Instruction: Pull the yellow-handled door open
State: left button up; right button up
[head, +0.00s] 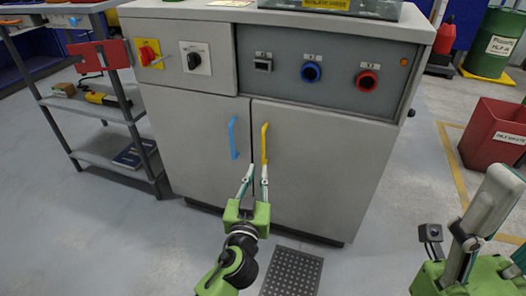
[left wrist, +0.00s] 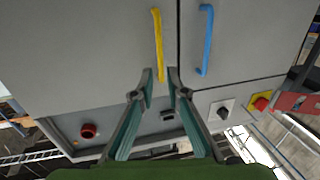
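The grey cabinet has two shut doors side by side. The yellow handle (head: 264,143) is an upright bar on the right door (head: 325,165), near the gap between the doors. It also shows in the left wrist view (left wrist: 158,45), which is upside down. My left gripper (head: 256,170) is open, its two fingertips apart and empty, near the handle's lower end in the head view. In the left wrist view the fingertips (left wrist: 159,72) appear either side of the handle's line; I cannot tell the remaining gap in depth. Part of my right gripper (head: 482,225) shows at the lower right.
A blue handle (head: 233,137) is on the left door, close beside the yellow one. A shelf rack (head: 105,115) stands left, a red bin (head: 492,135) right. A dark floor grate (head: 292,273) lies in front; surrounding floor is clear.

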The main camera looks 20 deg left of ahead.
aim_at(263, 150)
pick_arm(q)
jog(key=w, duration=0.3)
jog(key=w+a+b, duration=0.1)
jog(key=w, duration=0.7)
jog(key=shift+a+f+b, duration=0.1)
jog(key=shift+a+b, duration=0.3)
grip_shut()
jog(key=shift+s, duration=0.1)
